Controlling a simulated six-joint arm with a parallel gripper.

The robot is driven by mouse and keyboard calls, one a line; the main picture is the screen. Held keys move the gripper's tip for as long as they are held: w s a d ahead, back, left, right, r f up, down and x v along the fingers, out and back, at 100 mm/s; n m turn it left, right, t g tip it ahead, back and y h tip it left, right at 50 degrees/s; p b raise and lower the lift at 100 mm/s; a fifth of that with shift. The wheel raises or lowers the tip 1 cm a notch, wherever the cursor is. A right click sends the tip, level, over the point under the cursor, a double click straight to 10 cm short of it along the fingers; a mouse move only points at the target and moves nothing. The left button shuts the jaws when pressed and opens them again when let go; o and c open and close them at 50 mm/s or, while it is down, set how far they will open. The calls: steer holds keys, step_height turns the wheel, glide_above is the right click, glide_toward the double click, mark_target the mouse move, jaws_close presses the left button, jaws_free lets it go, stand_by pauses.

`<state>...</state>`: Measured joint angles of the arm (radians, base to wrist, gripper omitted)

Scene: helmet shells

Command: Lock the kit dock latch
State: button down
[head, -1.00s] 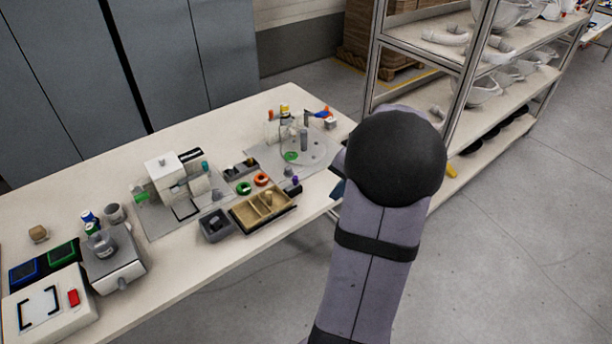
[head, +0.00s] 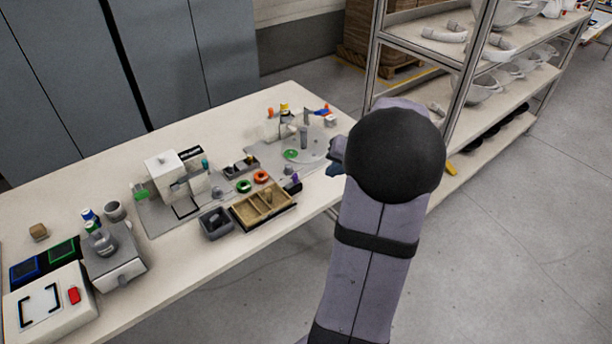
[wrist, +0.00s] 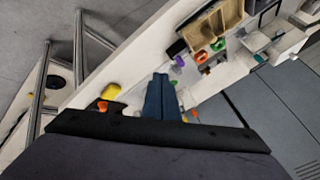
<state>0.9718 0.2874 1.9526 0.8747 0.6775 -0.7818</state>
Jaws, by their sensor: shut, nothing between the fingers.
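A white box (head: 18,314) at the near left end of the table in the head view carries black corner brackets and a red block (head: 74,295). These look like the kit dock and its latch; I cannot tell the latch's state. My gripper (head: 335,171) is at the table's right edge, far from the box, and partly hidden behind my arm. In the wrist view its blue fingers (wrist: 161,78) are together with nothing between them. The white box and red block are not seen in the wrist view.
A divided tan tray (head: 238,217) and a small grey bin (head: 213,224) stand at the front edge. A white machine (head: 163,173), a grey scale-like device (head: 112,268) and a grey round plate (head: 315,156) stand on the table. A shelf rack (head: 463,80) rises at right.

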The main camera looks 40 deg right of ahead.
steer(key=p, duration=0.1)
glide_toward(296, 183)
steer(key=d+f, duration=0.3)
steer(key=d, duration=0.1)
steer(key=shift+d+f, duration=0.1)
steer(key=shift+f, duration=0.3)
steer(key=shift+w+a+p, duration=0.6)
steer(key=shift+w+p, duration=0.2)
steer(key=shift+w, duration=0.1)
steer(key=shift+w+a+p, duration=0.3)
steer(key=shift+w+a, duration=0.2)
steer(key=shift+w, duration=0.25)
steer(key=shift+a+f, duration=0.15)
steer(key=shift+a+b, duration=0.2)
steer(key=shift+b, duration=0.4)
steer(key=shift+a+b, duration=0.6)
steer(key=shift+b, duration=0.1)
steer(key=shift+a, duration=0.1)
steer(key=shift+s, duration=0.1)
